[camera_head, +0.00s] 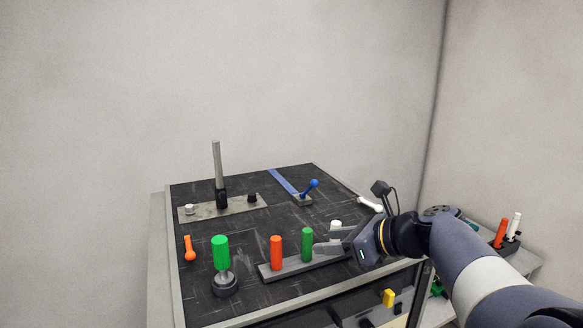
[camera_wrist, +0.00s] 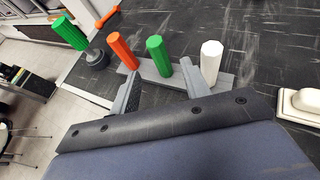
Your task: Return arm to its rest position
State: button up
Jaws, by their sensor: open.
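My arm is stretched out from the lower right in the head view. My gripper (camera_head: 333,243) is open at the front right of the dark panel (camera_head: 265,225). In the wrist view my gripper (camera_wrist: 160,80) shows its two fingers apart, with nothing held. A grey bar (camera_wrist: 150,74) lies just beyond the fingertips, with an orange peg (camera_wrist: 124,50), a green peg (camera_wrist: 158,55) and a white peg (camera_wrist: 211,57) upright on it. In the head view the white peg (camera_head: 336,226) is partly hidden behind my gripper. Whether a finger touches the bar or pegs, I cannot tell.
A larger green peg (camera_head: 220,253) stands on a round base. A side table (camera_head: 525,262) holds more pegs. Above the panel is free room.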

aim_at(311, 242)
jog(key=x, duration=0.4)
jog(key=shift+w+a+f+p, duration=0.15)
jog(key=shift+w+a+p, duration=0.05)
jog(key=shift+a+p, duration=0.1)
jog(key=shift+r, duration=0.25)
jog(key=shift+d, duration=0.1)
